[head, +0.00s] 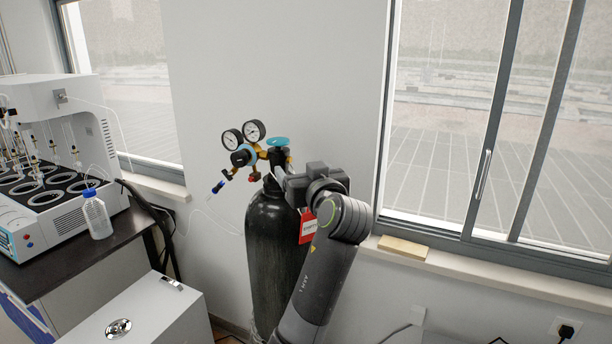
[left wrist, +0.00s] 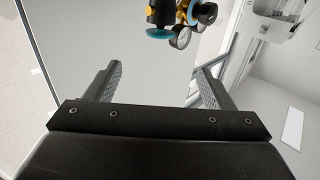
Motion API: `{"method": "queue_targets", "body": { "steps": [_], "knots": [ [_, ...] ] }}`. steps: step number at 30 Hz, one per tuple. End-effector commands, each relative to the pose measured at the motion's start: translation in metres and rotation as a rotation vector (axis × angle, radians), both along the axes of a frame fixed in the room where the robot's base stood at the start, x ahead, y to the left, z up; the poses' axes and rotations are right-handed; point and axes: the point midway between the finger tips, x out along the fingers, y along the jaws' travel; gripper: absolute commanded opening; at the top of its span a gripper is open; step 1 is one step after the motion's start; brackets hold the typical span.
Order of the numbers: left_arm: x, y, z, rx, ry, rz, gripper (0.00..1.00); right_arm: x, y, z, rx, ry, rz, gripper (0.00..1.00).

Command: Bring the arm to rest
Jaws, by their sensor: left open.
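My left arm (head: 325,255) rises from the bottom of the head view, in front of the dark gas cylinder (head: 265,240). My left gripper (head: 284,182) is at its upper end, close to the cylinder's neck in the picture. In the left wrist view the gripper (left wrist: 155,80) has its two fingers wide apart, with nothing between them. The regulator (left wrist: 178,18), with its gauges and blue knob, shows upside down beyond the fingers, apart from them. My right gripper is in neither view.
The regulator gauges (head: 243,134) and blue valve knob (head: 278,141) sit atop the cylinder. A red tag (head: 309,226) hangs beside my arm. At left are a white distiller (head: 75,130), a bottle (head: 97,215) and a white box (head: 150,312). A wooden block (head: 403,248) lies on the windowsill.

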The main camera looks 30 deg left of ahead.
Motion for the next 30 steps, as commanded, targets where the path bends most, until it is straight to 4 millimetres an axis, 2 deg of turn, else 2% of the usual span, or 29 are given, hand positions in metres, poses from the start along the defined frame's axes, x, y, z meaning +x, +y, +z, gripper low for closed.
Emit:
{"method": "queue_targets", "body": {
  "steps": [12,14,16,17,20,23,24,26,30],
  "knots": [
    [0.0,0.0,0.0,0.0,0.0,0.0,0.76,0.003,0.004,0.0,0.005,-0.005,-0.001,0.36],
    [0.0,0.001,-0.003,-0.001,0.006,-0.001,0.76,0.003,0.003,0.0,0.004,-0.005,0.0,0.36],
    [-0.002,0.004,-0.015,-0.006,0.029,-0.005,0.76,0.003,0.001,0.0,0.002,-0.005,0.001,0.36],
    [-0.004,0.006,-0.024,-0.01,0.045,-0.009,0.76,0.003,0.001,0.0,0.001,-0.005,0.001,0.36],
    [-0.013,0.016,-0.067,-0.031,0.129,-0.029,0.76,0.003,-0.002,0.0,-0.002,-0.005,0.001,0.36],
    [-0.032,0.026,-0.122,-0.061,0.243,-0.064,0.76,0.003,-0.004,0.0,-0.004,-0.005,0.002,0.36],
    [-0.042,0.03,-0.145,-0.075,0.29,-0.079,0.76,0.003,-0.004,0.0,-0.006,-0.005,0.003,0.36],
    [-0.058,0.035,-0.177,-0.094,0.36,-0.103,0.76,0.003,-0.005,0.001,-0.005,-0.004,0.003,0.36],
    [-0.104,0.043,-0.244,-0.141,0.521,-0.162,0.76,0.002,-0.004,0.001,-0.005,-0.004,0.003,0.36]
  ]
}}
